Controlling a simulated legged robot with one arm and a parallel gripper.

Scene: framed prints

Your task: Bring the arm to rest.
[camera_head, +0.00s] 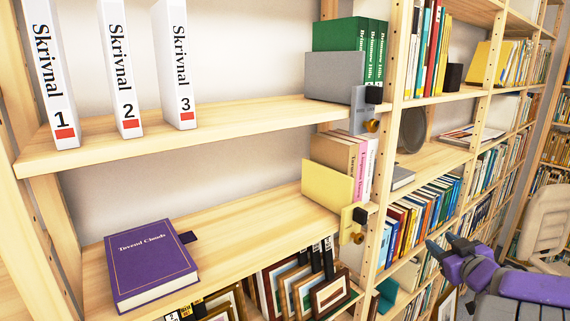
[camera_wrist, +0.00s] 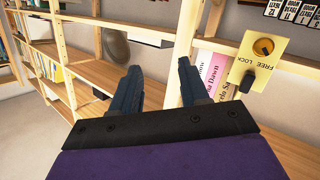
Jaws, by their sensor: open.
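My gripper (camera_head: 452,246) is at the lower right of the head view, in front of the right-hand bookcase, with its purple wrist behind it. In the wrist view my gripper (camera_wrist: 160,90) shows two dark fingers spread apart with nothing between them. It is open and empty, and it appears clear of the shelves. In the head view my purple forearm runs to the right edge.
Wooden bookcases fill the view. A purple book (camera_head: 150,263) lies on the lower left shelf. White numbered binders (camera_head: 122,70) stand above it. A yellow bookend (camera_head: 327,184) and a yellow lock plate (camera_wrist: 255,62) are near the post. A pale chair (camera_head: 546,222) stands at right.

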